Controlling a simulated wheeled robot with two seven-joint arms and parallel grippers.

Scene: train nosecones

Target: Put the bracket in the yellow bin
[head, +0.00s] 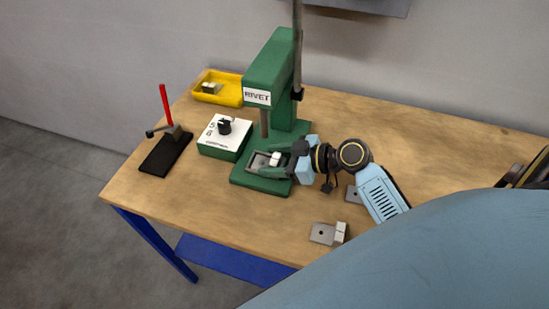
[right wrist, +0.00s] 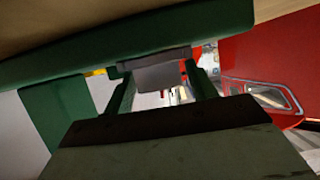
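A grey metal bracket (head: 274,159), a flat plate with a pale upright block, sits on the green base (head: 241,181) of the rivet press. My right gripper (head: 270,162) reaches in from the right, one finger on either side of the bracket. In the right wrist view the bracket's block (right wrist: 158,74) fills most of the space between the fingers; I cannot tell whether they touch it. The yellow bin (head: 229,92) stands at the table's back left, beside the press, with a small bracket-like part (head: 209,88) in it. My left gripper is not in view.
The green rivet press (head: 270,66) rises behind my right gripper. A white-topped control box with a knob (head: 224,134) and a red-handled clamp on a black plate (head: 165,153) stand left. Other brackets (head: 322,233) lie near the front edge.

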